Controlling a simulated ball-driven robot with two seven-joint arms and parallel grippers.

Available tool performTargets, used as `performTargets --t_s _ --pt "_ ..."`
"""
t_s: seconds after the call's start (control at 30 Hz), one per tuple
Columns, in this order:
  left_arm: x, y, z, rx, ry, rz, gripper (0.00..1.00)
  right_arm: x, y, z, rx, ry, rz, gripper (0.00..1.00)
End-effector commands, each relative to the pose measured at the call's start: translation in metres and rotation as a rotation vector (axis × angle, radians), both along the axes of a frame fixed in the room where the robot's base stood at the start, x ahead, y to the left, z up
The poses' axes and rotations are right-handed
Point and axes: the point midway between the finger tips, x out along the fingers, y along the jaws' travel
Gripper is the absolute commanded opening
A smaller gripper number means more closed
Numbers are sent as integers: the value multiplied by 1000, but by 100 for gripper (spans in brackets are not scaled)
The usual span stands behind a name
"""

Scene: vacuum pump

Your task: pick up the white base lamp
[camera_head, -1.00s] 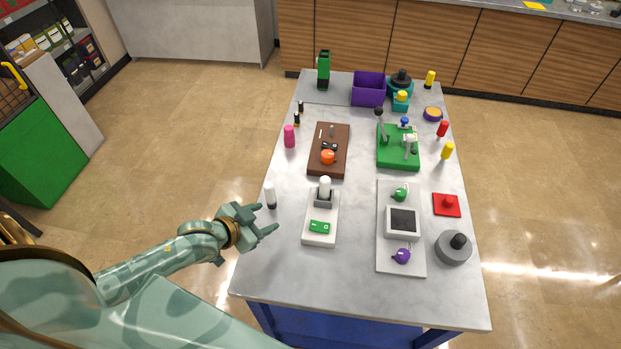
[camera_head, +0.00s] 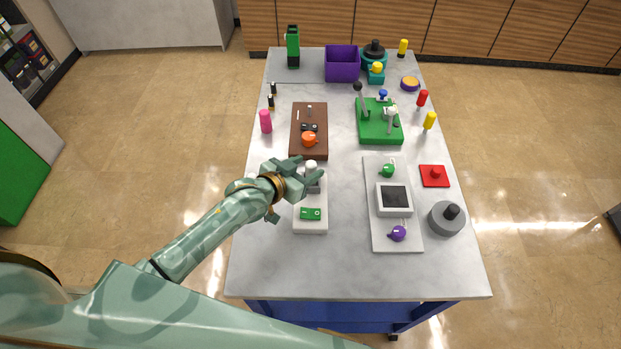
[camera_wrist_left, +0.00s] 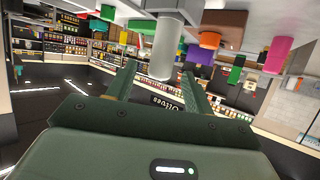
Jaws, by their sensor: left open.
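The lamp is a white cylinder (camera_head: 311,166) upright in a grey socket (camera_head: 314,186) at the far end of a white base (camera_head: 310,225). The base also carries a green block (camera_head: 311,214). My left gripper (camera_head: 308,170) is open at the lamp, its fingers partly hiding the lamp and socket. In the left wrist view, which is upside down, the pale cylinder (camera_wrist_left: 164,52) appears between the two open fingertips (camera_wrist_left: 157,78). I cannot tell whether a finger touches it. My right gripper is not in view.
A brown board (camera_head: 296,145) with an orange knob lies just beyond the lamp. A grey panel (camera_head: 380,238) with a screen stands to the right, and a pink cylinder (camera_head: 265,121) to the upper left. The table's near left corner (camera_head: 255,270) is clear.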

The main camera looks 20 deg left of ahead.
Motion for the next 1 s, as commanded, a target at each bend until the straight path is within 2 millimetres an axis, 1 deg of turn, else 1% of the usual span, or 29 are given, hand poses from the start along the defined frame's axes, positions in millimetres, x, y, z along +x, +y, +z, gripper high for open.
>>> performTargets --t_s 0.1,0.23,0.33,0.5,0.53,0.57,0.6,0.67,0.7,0.73,1.0 --pt "19 -7 -8 0 -1 0 52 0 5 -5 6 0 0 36" --pt "33 -13 -16 -2 1 1 52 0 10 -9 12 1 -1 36" --pt "38 -15 -18 0 1 0 52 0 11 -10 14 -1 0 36" --pt "38 -15 -17 0 1 0 52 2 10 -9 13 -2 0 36" --pt "38 -15 -17 0 1 0 49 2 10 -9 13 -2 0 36" --pt "38 -15 -17 0 1 0 41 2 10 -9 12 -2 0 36" --pt "37 -15 -17 0 1 0 30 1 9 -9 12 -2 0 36" --pt "37 -15 -17 0 1 0 13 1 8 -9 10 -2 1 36" --pt "37 -15 -17 0 1 0 2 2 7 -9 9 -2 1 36" --pt "37 -15 -17 0 1 0 0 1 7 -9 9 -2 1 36" --pt "37 -15 -16 0 0 0 0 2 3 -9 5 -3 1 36"
